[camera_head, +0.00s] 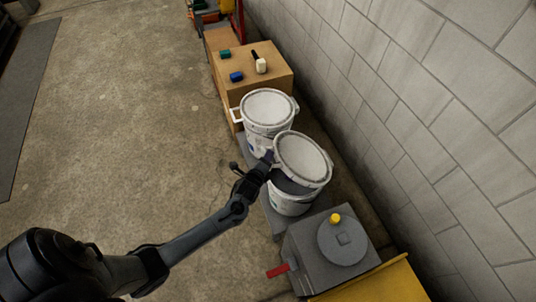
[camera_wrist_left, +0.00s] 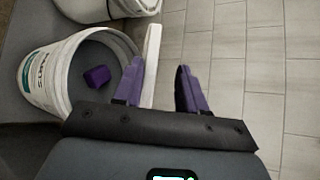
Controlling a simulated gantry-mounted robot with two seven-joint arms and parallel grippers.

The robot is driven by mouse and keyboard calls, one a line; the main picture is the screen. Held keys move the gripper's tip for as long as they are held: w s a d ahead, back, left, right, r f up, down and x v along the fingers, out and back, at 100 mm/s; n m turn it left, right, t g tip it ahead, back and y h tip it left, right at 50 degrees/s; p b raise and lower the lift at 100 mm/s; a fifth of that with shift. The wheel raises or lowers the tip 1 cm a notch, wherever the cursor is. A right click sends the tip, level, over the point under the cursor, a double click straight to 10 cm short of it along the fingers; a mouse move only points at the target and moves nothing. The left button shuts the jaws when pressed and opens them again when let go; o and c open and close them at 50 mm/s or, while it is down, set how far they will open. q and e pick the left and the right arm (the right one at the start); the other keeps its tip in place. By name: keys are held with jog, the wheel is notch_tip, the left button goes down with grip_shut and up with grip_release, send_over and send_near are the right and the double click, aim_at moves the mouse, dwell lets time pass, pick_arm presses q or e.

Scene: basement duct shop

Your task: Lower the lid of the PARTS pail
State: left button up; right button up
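The near white pail (camera_head: 290,206) stands by the wall with its white lid (camera_head: 303,159) raised and tilted over the dark opening. In the left wrist view the pail (camera_wrist_left: 38,78) is open, has partly legible lettering, and holds a purple block (camera_wrist_left: 97,76). There the lid (camera_wrist_left: 152,62) shows edge-on as a pale strip. My left gripper (camera_head: 268,160) is at the lid's left edge. In the wrist view its purple fingers (camera_wrist_left: 160,85) are open, with the lid's edge between them, close to the left finger and apart from the right one. My right gripper is not in view.
A second white pail (camera_head: 268,107) with its lid on stands just behind. A cardboard box (camera_head: 262,78) with small items is beyond it. A grey bin (camera_head: 318,265) with a round top and red handle stands in front.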

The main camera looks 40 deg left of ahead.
pick_arm(q)
jog(key=p+v, duration=0.1)
jog(key=v, duration=0.6)
jog(key=shift+s, duration=0.35)
jog(key=shift+d, duration=0.15)
